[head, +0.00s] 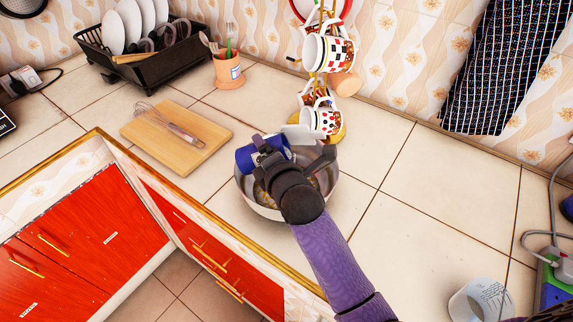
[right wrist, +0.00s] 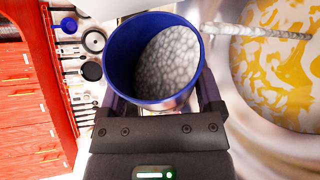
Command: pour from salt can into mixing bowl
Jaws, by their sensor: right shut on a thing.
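The salt can (head: 246,157) is blue and lies tilted over the mixing bowl in the head view. My right gripper (head: 264,153) is shut around it. In the right wrist view the can (right wrist: 118,75) shows its open mouth, with white grainy salt (right wrist: 168,65) inside. A narrow, grainy whitish streak (right wrist: 265,32), which looks like salt, runs from its rim across the bowl. The metal mixing bowl (head: 329,190) stands on the counter, partly hidden by my gripper. In the right wrist view the bowl (right wrist: 235,90) holds yellow and white contents. My left gripper is not in view.
A cutting board (head: 160,150) with a whisk (head: 168,124) lies left of the bowl. A mug rack with hanging mugs (head: 322,121) stands close behind it. A dish rack (head: 150,68) and a utensil pot (head: 228,74) are at the back. The counter to the right is mostly clear.

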